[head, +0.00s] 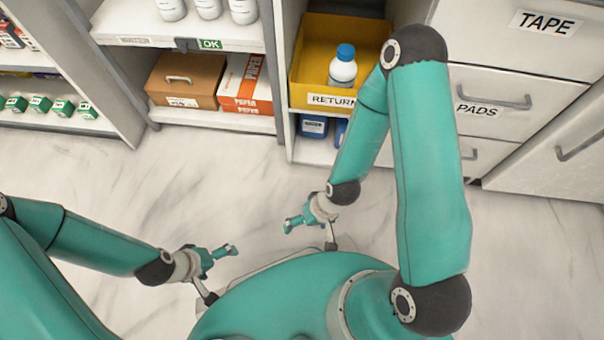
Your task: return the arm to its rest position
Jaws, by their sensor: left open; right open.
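My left arm comes in from the left and bends toward the middle. Its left gripper (220,258) is open and empty above the floor, close to my own body. My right arm rises at the right, folds at its elbow in front of the cabinet, and points back down. Its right gripper (300,220) is open and empty, in front of my body. Neither gripper touches any object.
A yellow bin (310,62) labelled RETURN holds a white bottle with a blue cap (343,68) behind my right forearm. A drawer cabinet (500,75) stands at the right. Shelves hold a brown box (185,78) and paper packs (245,82). The marble floor (190,185) is clear.

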